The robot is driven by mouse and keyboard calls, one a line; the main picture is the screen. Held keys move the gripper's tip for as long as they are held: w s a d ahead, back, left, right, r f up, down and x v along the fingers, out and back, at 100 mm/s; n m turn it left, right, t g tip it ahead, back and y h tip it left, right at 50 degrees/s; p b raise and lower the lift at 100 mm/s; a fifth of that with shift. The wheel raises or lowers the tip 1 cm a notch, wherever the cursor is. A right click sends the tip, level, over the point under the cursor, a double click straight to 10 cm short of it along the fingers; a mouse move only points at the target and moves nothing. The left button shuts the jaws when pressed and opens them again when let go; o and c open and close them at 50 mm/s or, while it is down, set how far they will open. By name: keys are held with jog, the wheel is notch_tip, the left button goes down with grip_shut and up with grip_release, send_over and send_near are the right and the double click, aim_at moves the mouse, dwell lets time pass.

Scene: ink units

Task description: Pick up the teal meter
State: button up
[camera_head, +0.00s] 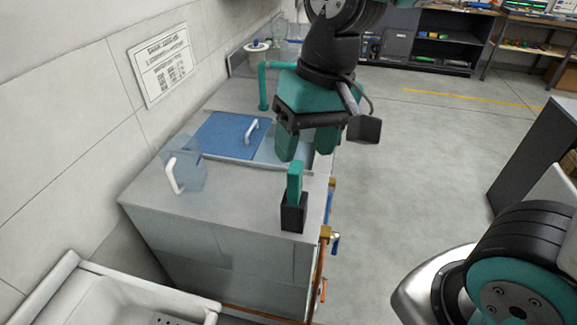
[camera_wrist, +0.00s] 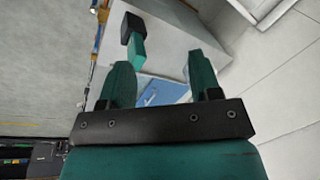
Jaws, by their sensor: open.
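The teal meter (camera_head: 294,181) stands upright in a black holder (camera_head: 293,214) near the front right corner of the grey counter top. Its lower part is hidden inside the holder. My gripper (camera_head: 306,147) is open and empty, above and a little behind the meter, apart from it. In the wrist view, the meter (camera_wrist: 137,48) and holder (camera_wrist: 131,24) lie beyond the fingertips, toward the left finger. My gripper (camera_wrist: 158,66) has its two teal fingers spread, with nothing between them.
A blue lid (camera_head: 222,137) with a white handle lies behind on the counter (camera_head: 238,190). A clear panel (camera_head: 187,163) with a white handle stands at the left, by the wall. A teal pipe (camera_head: 264,87) rises at the back. A white basin (camera_head: 105,292) is at the lower left.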

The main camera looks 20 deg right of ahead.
jog(key=w+d+r+m+h+p, duration=0.1)
jog(key=w+m+p, duration=0.1)
jog(key=w+m, duration=0.25)
jog(key=w+d+r+m+h+p, duration=0.1)
jog(key=w+d+r+m+p, duration=0.1)
jog(key=w+m, duration=0.3)
jog(key=n+p, duration=0.1)
jog(key=p, duration=0.1)
send_near(296, 167)
jog(key=f, duration=0.3)
jog(key=w+f, duration=0.1)
jog(key=f, duration=0.1)
jog(key=shift+a, duration=0.3)
jog(key=f, duration=0.1)
jog(key=f+p, duration=0.1)
jog(key=f, duration=0.1)
jog(key=f+p, duration=0.1)
jog(key=f, duration=0.1)
jog(key=shift+s+d+f, duration=0.1)
jog(key=shift+s+d, duration=0.05)
jog(key=shift+s, duration=0.15)
jog(key=shift+f, duration=0.5)
jog(key=c, duration=1)
jog(key=shift+w+r, duration=0.1)
jog(key=shift+c, duration=0.2)
